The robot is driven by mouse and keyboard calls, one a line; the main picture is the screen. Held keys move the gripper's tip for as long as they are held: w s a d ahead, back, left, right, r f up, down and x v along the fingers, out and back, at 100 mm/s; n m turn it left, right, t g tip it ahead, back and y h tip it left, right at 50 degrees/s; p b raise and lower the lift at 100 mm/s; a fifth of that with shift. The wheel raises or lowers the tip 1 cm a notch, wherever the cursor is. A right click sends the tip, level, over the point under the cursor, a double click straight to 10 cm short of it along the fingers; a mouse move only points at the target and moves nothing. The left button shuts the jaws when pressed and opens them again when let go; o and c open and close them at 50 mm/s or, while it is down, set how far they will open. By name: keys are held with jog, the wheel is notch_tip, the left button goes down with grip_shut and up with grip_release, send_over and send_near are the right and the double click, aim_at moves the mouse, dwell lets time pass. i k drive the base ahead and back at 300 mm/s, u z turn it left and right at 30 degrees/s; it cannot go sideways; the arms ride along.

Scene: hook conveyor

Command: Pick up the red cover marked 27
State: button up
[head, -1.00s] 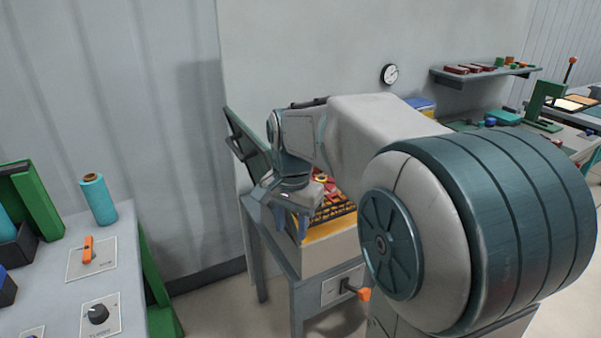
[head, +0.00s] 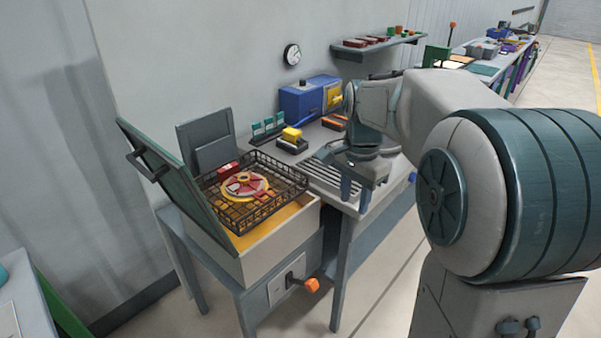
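No number 27 is readable on anything in view. Several flat red pieces (head: 354,43) lie on the wall shelf. A red block (head: 229,169) lies at the back of the black wire basket (head: 283,187), beside a round yellow and red part (head: 245,185). I cannot tell which of these, if any, is the cover marked 27. My gripper (head: 357,193) points down over the front of the grey bench, right of the basket. Its two blue fingers are apart with nothing visible between them.
The basket sits in an open box (head: 270,239) with its green lid (head: 170,178) raised at the left. An orange-handled lever (head: 312,285) sticks out in front. The shelf (head: 378,45) hangs above.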

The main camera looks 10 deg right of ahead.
aim_at(238, 187)
jog(key=z, duration=0.95)
jog(key=k, duration=0.7)
jog(key=u, duration=1.25)
jog(key=i, duration=1.65)
